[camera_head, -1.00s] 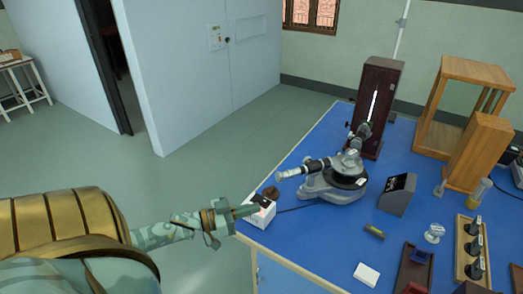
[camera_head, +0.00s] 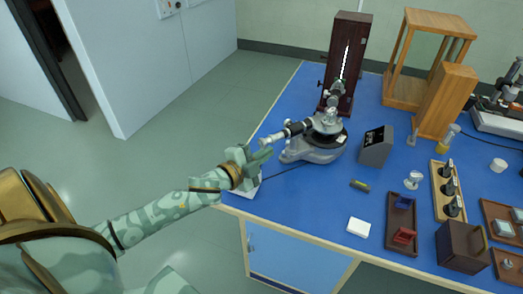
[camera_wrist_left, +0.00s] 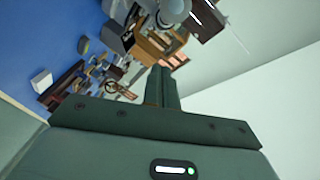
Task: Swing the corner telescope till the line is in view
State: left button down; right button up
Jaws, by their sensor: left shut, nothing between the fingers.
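The spectrometer (camera_head: 315,148) stands on the blue bench with a grey base and a round dark table. Its corner telescope (camera_head: 288,132) is a dark tube with a pale end, pointing left toward the bench corner. My left gripper (camera_head: 266,153) is shut and empty, just below and beside the telescope's outer end; I cannot tell whether they touch. In the left wrist view, the gripper (camera_wrist_left: 161,82) shows closed fingers, with part of the grey instrument (camera_wrist_left: 170,10) at the top edge. No spectral line can be seen. My right gripper is out of view.
A tall dark lamp housing (camera_head: 346,60) with a bright slit stands behind the spectrometer. A white box (camera_head: 247,191) is partly hidden under my left gripper. A grey sloped box (camera_head: 376,146) stands to the right. A white block (camera_head: 358,227) and trays lie nearer the front edge.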

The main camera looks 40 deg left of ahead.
pick_arm(q)
jog(key=shift+w+a+f+b, duration=0.35)
jog(key=shift+w+a+f, duration=0.15)
jog(key=shift+w+a, duration=0.25)
jog(key=shift+w+a+f+b, duration=0.35)
jog(key=shift+w+a+f, duration=0.15)
jog(key=shift+w+a, duration=0.25)
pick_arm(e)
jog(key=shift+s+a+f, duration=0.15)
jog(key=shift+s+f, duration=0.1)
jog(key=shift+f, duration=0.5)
